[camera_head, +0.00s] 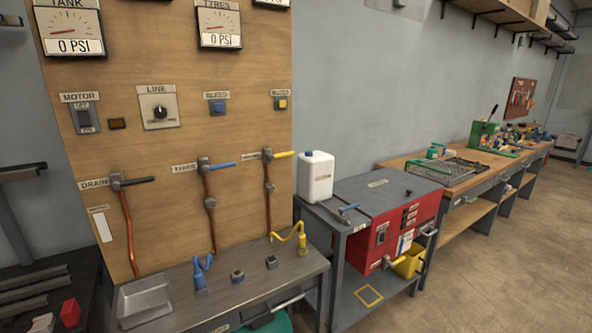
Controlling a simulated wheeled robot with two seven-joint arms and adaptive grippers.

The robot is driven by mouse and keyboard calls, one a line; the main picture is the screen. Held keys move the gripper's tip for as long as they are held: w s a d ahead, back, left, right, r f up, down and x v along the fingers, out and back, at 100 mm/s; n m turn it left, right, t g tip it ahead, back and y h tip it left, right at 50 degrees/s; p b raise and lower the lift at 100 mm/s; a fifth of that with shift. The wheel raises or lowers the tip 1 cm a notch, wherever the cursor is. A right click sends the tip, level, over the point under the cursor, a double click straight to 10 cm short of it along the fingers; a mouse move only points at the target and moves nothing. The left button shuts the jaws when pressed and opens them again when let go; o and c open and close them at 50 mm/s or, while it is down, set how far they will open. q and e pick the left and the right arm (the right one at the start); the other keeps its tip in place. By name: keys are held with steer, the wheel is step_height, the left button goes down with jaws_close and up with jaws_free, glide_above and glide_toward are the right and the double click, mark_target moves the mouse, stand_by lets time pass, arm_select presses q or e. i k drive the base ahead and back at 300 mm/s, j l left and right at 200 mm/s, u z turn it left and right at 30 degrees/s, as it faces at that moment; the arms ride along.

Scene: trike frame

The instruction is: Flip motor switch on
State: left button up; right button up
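The motor switch (85,118) is a grey plate with a dark rocker, below a "MOTOR" label at the upper left of the wooden panel (150,60). Its plate has "OFF" at the top and "ON" at the bottom. I cannot tell for sure which way the rocker is set. A small dark amber lamp (117,124) beside it looks unlit. The tank gauge (72,31) and the tyres gauge (219,27) both read 0 PSI. Neither of my grippers is in view.
Right of the switch are a line knob (160,111), a blue button (217,107) and a yellow button (282,103). Valve levers on copper pipes sit below. A metal bench (240,305) juts out under the panel. Floor (500,240) is clear at the right.

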mark_target(84, 116)
steer(key=u, duration=1.3)
